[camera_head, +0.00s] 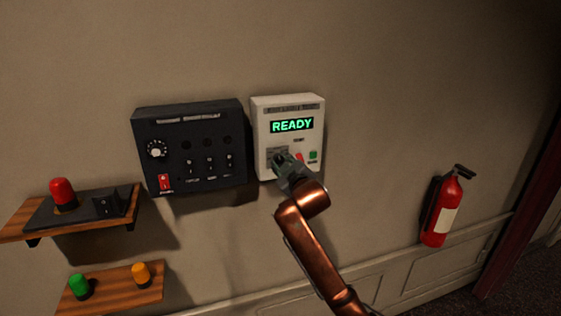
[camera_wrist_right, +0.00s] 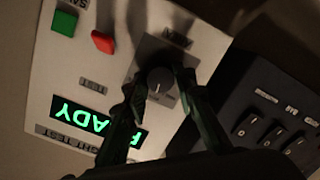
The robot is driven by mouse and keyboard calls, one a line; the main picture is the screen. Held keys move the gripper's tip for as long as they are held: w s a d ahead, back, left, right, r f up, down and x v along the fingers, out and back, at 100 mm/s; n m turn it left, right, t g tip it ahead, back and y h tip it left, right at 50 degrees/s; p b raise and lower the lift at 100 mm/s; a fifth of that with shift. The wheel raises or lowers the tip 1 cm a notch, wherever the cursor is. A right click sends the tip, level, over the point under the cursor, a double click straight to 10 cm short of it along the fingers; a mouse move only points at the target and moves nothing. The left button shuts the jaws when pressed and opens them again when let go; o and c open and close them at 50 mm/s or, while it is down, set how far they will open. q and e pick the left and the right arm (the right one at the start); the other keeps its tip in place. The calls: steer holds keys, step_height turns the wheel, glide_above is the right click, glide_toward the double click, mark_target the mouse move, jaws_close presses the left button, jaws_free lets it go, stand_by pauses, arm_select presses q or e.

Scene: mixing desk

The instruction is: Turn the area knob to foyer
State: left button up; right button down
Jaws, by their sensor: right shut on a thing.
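The white panel (camera_head: 288,102) hangs on the wall with a green READY display (camera_head: 292,125). My right gripper (camera_head: 283,162) is at the panel's lower left and hides the knob there in the head view. In the right wrist view, a dark round knob (camera_wrist_right: 160,78) sits on a grey plate between the fingers of my right gripper (camera_wrist_right: 162,88), which is shut on it. The knob shows a pale pointer line. The position labels around it are too blurred to read. My left gripper is in neither view.
The white panel also has a red lever (camera_wrist_right: 103,42) and a green button (camera_wrist_right: 64,22). A black control box (camera_head: 190,112) with a dial and switches hangs close to the left. Shelves with coloured lamps are at lower left. A fire extinguisher (camera_head: 438,222) hangs to the right.

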steer(key=shift+f+m, duration=0.1)
steer(key=shift+m, duration=0.4)
steer(key=c, duration=1.6)
jaws_free()
steer(key=shift+s, duration=0.15)
steer(key=v, duration=1.1)
steer(key=shift+s+d, duration=0.2)
steer(key=shift+s, duration=0.15)
